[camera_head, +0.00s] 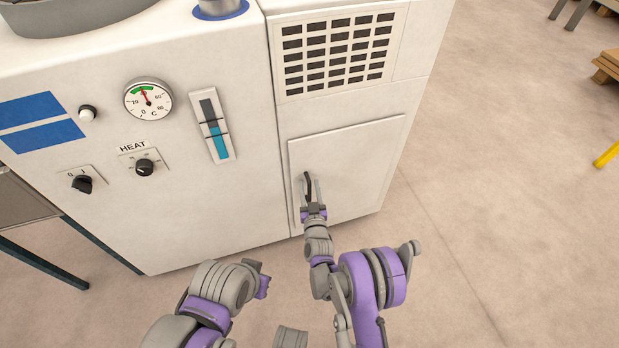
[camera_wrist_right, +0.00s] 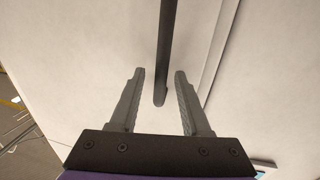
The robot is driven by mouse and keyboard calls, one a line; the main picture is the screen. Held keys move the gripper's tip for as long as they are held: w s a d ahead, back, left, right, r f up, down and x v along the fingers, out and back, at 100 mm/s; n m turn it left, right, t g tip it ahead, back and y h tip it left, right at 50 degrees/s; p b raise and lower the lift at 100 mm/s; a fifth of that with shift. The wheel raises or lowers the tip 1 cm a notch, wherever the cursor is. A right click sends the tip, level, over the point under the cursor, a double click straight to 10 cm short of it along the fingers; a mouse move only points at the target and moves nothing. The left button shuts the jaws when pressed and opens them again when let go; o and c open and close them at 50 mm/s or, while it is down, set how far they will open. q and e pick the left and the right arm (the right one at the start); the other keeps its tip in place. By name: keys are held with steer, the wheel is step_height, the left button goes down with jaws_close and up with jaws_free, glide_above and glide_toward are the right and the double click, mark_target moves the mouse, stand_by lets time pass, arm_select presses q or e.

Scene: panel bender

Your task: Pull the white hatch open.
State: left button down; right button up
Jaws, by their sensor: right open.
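The white hatch (camera_head: 353,165) is a flat panel low on the right part of the white machine. It sits flush in its frame and looks shut. Its dark bar handle (camera_head: 307,184) is near the hatch's left edge. My right gripper (camera_head: 308,180) is at the handle, with its fingers open. In the right wrist view the dark handle (camera_wrist_right: 166,50) ends between the two open fingertips (camera_wrist_right: 160,73), with a gap on each side. The hatch surface (camera_wrist_right: 90,40) lies behind it. Of my left arm only links show at the bottom; its gripper cannot be made out.
The machine front carries a dial gauge (camera_head: 148,99), a heat knob (camera_head: 145,167), a black switch (camera_head: 82,184) and a blue level indicator (camera_head: 214,130). A vent grille (camera_head: 335,52) is above the hatch.

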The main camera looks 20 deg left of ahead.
steer(key=shift+w+a, duration=0.1)
steer(key=shift+c, duration=0.6)
jaws_close()
steer(key=shift+r, duration=0.1)
stand_by(0.7)
